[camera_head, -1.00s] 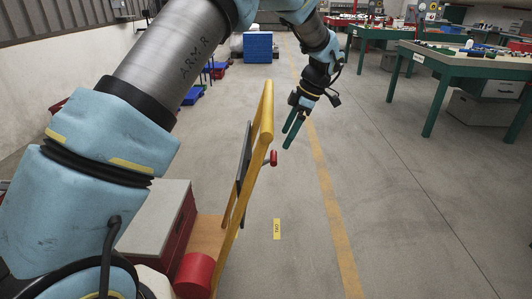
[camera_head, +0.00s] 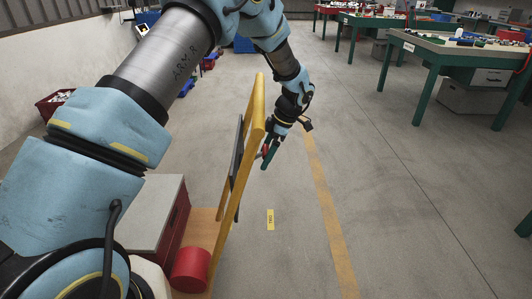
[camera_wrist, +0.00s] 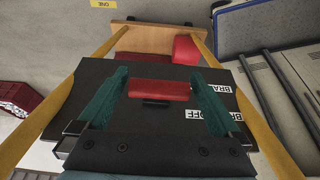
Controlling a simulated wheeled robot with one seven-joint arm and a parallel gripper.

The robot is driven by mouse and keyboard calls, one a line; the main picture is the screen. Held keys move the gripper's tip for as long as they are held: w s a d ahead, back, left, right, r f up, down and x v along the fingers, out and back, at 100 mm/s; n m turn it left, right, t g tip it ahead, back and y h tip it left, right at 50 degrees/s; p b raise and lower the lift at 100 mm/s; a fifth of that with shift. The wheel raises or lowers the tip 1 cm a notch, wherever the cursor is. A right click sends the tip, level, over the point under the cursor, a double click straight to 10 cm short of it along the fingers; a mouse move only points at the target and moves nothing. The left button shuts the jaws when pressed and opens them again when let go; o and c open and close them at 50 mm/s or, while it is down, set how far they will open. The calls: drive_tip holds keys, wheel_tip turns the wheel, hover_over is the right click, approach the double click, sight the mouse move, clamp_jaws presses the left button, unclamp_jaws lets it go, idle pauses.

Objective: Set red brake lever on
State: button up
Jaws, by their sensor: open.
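The red brake lever (camera_wrist: 160,90) shows in the wrist view as a short red bar in front of a dark panel (camera_wrist: 85,78) with white lettering, partly readable as "BRA" and "OFF". My gripper (camera_wrist: 165,97) is open, with one green finger on each side of the lever and gaps between. In the head view my gripper (camera_head: 268,155) is at the right side of the yellow frame (camera_head: 247,150). The lever (camera_head: 265,150) is partly hidden there by the fingers. The dark panel (camera_head: 240,165) is seen nearly edge-on.
The yellow-framed cart has a wooden deck (camera_head: 203,225) carrying a red cylinder (camera_head: 190,268). Green-legged workbenches (camera_head: 460,65) stand at the right. The floor right of the cart is clear.

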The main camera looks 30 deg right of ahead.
clamp_jaws()
idle(0.8)
